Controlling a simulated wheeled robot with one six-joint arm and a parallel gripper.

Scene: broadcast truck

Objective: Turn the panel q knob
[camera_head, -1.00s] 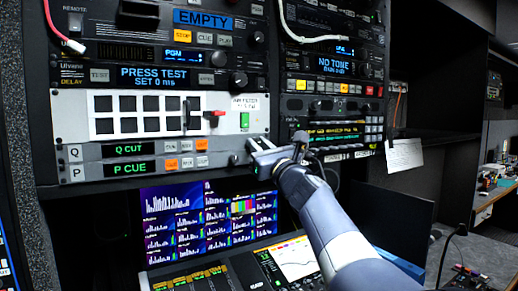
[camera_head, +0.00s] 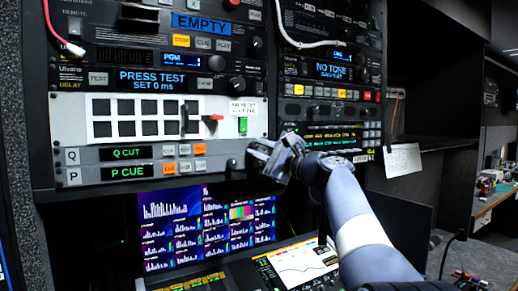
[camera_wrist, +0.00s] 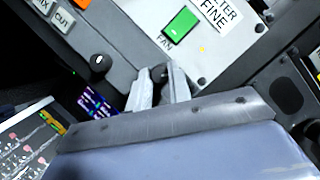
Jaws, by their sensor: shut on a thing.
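My gripper (camera_head: 254,150) is at the right end of the Q row, tilted, and covers the Q knob in the head view. In the wrist view, a small dark Q knob (camera_wrist: 158,71) sits between the fingertips of my gripper (camera_wrist: 160,82), which are closed around it. A second dark knob (camera_wrist: 100,63), apparently the P row's, stands free to the left. The Q knob's pointer mark is not visible.
A green fan button (camera_wrist: 180,31) lies just above the fingers. A red-handled lever (camera_head: 213,118) juts from the white panel. Below are a monitor with bar graphs (camera_head: 205,225) and a lit console screen (camera_head: 295,262).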

